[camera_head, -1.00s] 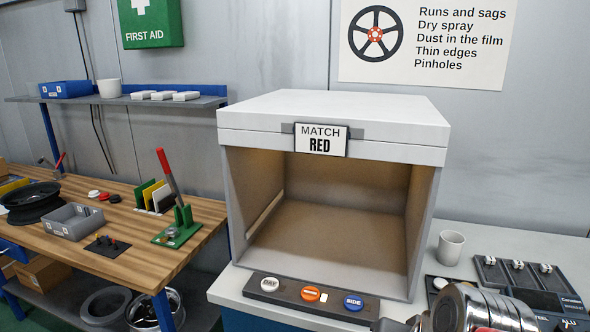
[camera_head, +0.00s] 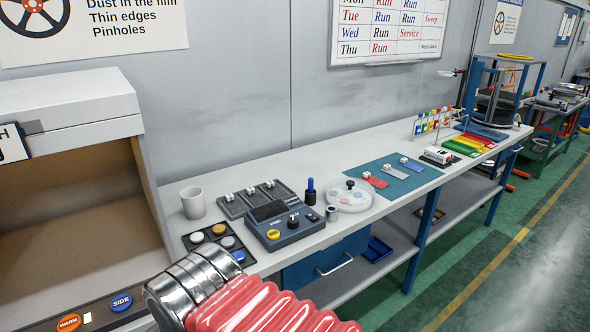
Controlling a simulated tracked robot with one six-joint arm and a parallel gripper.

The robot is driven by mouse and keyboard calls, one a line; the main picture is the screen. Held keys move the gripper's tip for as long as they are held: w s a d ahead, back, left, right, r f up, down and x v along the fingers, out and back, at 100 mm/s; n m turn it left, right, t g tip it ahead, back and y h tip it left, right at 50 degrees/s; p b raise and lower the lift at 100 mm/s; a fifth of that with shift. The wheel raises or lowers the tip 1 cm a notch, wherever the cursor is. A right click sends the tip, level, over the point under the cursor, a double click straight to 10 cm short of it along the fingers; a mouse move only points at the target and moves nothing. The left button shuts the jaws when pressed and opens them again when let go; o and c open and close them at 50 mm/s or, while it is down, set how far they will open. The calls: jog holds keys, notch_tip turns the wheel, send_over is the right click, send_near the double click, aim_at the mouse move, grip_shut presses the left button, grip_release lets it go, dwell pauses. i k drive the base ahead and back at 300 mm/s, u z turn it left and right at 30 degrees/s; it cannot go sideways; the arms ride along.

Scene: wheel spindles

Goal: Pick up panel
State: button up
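Several flat pieces could be the panel; I cannot tell which is meant. A red plate (camera_head: 376,181) and a blue-grey plate (camera_head: 412,165) lie on a teal mat (camera_head: 424,178) on the white bench, each with a small white block at its end. Green, yellow and red flat sheets (camera_head: 470,144) lie further along. My gripper's fingers are not in view. Only my arm shows at the bottom, with metal rings and a red ribbed sleeve, in front of the bench.
The open light booth (camera_head: 75,105) stands at left, with its buttons in front. A white mug (camera_head: 193,203), a dark meter (camera_head: 284,222), a blue-handled tool (camera_head: 311,190) and a round pale dish (camera_head: 349,195) stand on the bench. Green floor (camera_head: 480,255) is clear at right.

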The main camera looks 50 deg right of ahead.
aim_at(367, 177)
jog(key=z, duration=3.8)
